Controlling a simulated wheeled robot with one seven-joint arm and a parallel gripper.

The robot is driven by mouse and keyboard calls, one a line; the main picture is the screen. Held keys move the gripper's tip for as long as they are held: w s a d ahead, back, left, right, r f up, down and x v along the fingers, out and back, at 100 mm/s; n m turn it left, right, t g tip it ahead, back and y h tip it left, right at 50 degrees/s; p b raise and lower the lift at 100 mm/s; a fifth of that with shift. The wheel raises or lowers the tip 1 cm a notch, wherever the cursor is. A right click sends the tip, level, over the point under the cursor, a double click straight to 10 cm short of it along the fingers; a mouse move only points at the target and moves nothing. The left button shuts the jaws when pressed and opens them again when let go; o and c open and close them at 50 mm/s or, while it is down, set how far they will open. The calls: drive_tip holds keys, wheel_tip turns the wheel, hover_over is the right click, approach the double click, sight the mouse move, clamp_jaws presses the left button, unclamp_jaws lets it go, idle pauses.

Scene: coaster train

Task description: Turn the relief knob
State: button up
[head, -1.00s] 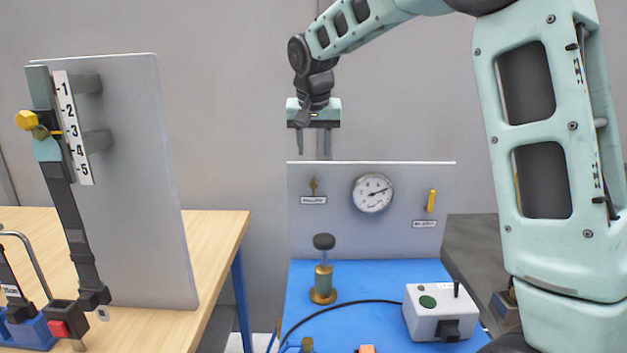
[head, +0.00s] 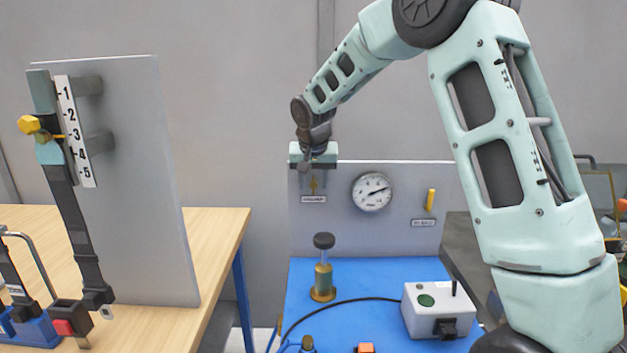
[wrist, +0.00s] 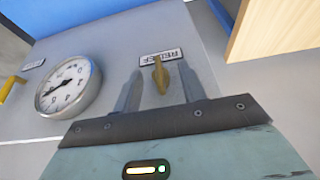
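The relief knob (head: 314,185) is a small brass knob on the upright grey panel, at its upper left in the head view. A small label sits just below it there. In the wrist view the knob (wrist: 160,76) shows between my two fingers, next to a label reading RELIEF. My gripper (wrist: 159,70) is open, with one finger on each side of the knob and visible gaps. In the head view my gripper (head: 313,172) is at the panel's top left, fingers pointing down. I cannot tell how far the fingers stand in front of the panel.
A round gauge (head: 372,192) and a yellow handle (head: 430,200) are on the same panel. A brass post with a black cap (head: 323,268) and a grey switch box (head: 438,310) stand on the blue surface (head: 375,272). A wooden table (head: 215,232) is at left.

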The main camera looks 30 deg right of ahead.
clamp_jaws()
drive_tip(key=shift+w+a+h, duration=0.1)
drive_tip(key=shift+a+h, duration=0.05)
drive_tip(key=shift+h, duration=0.15)
